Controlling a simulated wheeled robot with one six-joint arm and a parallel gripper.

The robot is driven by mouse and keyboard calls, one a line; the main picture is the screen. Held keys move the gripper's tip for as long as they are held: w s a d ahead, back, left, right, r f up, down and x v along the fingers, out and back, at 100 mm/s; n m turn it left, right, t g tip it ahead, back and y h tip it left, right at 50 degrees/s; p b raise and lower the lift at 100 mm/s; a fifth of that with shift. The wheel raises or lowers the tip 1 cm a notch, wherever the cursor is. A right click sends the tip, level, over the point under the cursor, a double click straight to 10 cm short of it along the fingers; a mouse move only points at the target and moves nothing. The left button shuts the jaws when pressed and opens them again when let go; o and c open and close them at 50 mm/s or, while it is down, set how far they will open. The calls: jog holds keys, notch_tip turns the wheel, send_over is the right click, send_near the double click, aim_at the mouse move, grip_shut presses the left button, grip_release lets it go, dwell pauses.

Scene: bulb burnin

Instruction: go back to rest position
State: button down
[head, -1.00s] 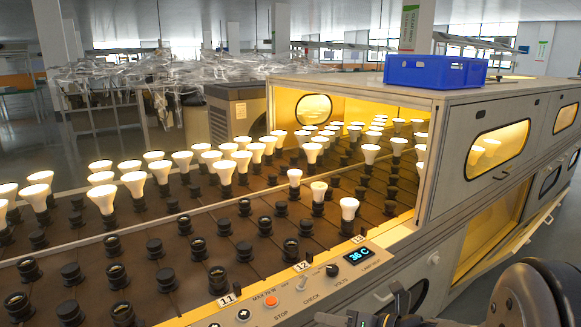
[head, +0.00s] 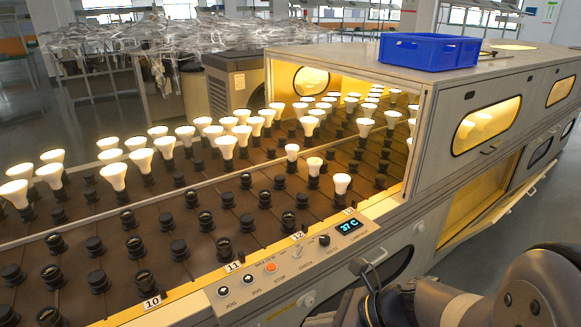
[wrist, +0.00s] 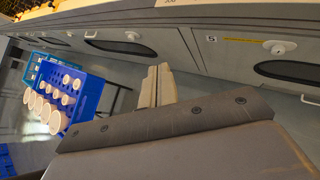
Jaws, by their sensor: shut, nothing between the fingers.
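My gripper (wrist: 153,88) shows in the wrist view with its two pale fingers together and nothing between them. It hangs in the aisle beside the grey side of the burn-in machine (wrist: 185,45), apart from it. In the head view my arm fills the lower right corner, in front of the machine's control panel; the fingertips cannot be made out there. Lit bulbs (head: 114,174) stand in sockets on the dark rack bed (head: 150,205), and several sockets in front are empty or capped.
The control panel (head: 285,263) has an orange button and a display reading 37 C. A blue crate (head: 428,51) sits on the machine's hood (head: 440,90). In the wrist view, a blue crate of white bulbs (wrist: 88,95) stands at left. Grey floor (wrist: 205,85) is open beside the gripper.

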jog(key=shift+s+r+n, duration=0.15)
jog(key=shift+s+n, duration=0.25)
jog(key=shift+s, duration=0.05)
